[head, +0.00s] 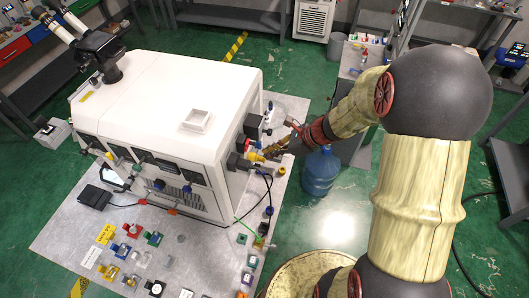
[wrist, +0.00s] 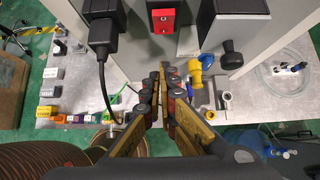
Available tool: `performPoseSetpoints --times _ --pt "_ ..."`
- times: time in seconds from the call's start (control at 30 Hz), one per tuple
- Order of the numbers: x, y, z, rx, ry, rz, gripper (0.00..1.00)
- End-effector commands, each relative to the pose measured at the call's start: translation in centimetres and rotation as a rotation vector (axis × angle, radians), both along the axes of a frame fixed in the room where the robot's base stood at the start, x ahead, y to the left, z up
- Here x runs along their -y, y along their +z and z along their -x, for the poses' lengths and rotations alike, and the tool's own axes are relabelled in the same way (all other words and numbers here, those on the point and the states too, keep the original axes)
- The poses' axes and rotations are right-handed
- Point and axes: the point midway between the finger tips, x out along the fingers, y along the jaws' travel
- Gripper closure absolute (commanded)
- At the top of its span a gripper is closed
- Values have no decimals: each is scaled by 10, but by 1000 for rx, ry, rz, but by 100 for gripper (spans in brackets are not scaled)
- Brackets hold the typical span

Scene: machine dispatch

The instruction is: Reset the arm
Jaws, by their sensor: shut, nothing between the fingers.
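My arm reaches in from the right in the head view, and my gripper (head: 272,150) is at the right side of a white machine (head: 170,100). The gripper also shows in the wrist view (wrist: 162,78), with its two fingers together and nothing between them. In the wrist view, a yellow connector (wrist: 201,62) sits on the machine's side just right of the fingertips, and a black plug with a cable (wrist: 101,28) is to the left. I cannot tell whether the fingers touch the machine.
The machine stands on a grey metal table (head: 70,235) with many small coloured connectors and blocks along its front. A blue water bottle (head: 320,172) stands on the green floor beside the table. A red switch (wrist: 164,17) is on the machine's side. Other benches line the room.

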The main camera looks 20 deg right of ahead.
Motion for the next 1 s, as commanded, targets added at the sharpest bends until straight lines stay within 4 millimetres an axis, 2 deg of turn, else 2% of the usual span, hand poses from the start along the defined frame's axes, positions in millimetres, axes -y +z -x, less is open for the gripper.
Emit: performPoseSetpoints --times 0.03,0.1,0.4,0.83,0.93,1.0 --pt "11 12 4 11 -5 5 100" --pt "21 21 12 8 -6 5 100" --pt "54 50 37 4 -4 4 100" --pt "61 57 43 7 7 8 100" --pt "61 56 44 38 50 33 100" --pt "62 51 51 64 127 77 100"
